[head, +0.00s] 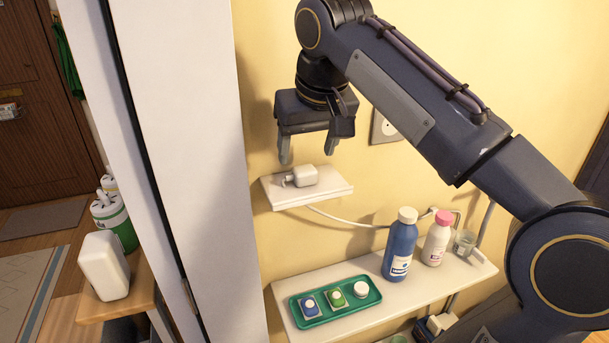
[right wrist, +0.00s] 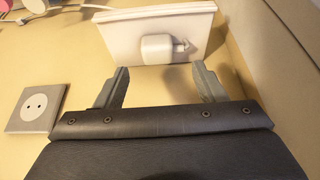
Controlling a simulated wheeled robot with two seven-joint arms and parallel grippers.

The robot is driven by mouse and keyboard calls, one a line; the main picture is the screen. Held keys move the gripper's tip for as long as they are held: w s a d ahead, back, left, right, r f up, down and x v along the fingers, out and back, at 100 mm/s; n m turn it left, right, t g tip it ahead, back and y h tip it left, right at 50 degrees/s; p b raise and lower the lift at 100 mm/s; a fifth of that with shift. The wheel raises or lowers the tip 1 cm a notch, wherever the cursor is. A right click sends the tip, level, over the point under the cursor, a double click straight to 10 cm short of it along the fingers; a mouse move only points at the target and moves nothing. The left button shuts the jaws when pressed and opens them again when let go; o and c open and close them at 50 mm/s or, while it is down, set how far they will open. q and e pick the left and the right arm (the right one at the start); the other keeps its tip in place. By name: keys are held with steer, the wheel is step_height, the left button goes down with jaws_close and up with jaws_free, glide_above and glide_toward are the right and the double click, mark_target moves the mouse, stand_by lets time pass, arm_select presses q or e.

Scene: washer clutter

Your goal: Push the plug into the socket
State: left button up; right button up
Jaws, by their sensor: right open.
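The white plug (head: 304,175) lies on a small white wall shelf (head: 318,195) with its prongs toward the left in the head view. A white cord (head: 345,220) hangs below the shelf. My right gripper (head: 308,160) is open and empty, pointing down above the plug. The right wrist view shows the plug (right wrist: 157,46) beyond and between the open fingers (right wrist: 160,85), apart from them. The socket (head: 384,127) is on the yellow wall, right of the gripper and partly behind my arm. The whole socket (right wrist: 37,107) shows at the left of the right wrist view. My left gripper is out of view.
A lower white shelf (head: 385,310) holds a green tray (head: 365,304) with small items, a blue bottle (head: 400,245) and a pink-capped bottle (head: 437,240). A white wall edge (head: 195,120) stands left of the small shelf.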

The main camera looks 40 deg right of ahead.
mark_target(306, 170)
steer(key=x, duration=0.4)
steer(key=shift+s+d+f, duration=0.1)
steer(key=shift+s+f, duration=0.2)
steer(key=shift+s, duration=0.05)
steer(key=shift+w+f, duration=0.25)
steer(key=shift+f, duration=0.15)
steer(key=c, duration=1)
steer(key=shift+r, duration=0.15)
step_height(306, 170, up, 10)
steer(key=p, duration=0.1)
steer(key=shift+p, duration=0.35)
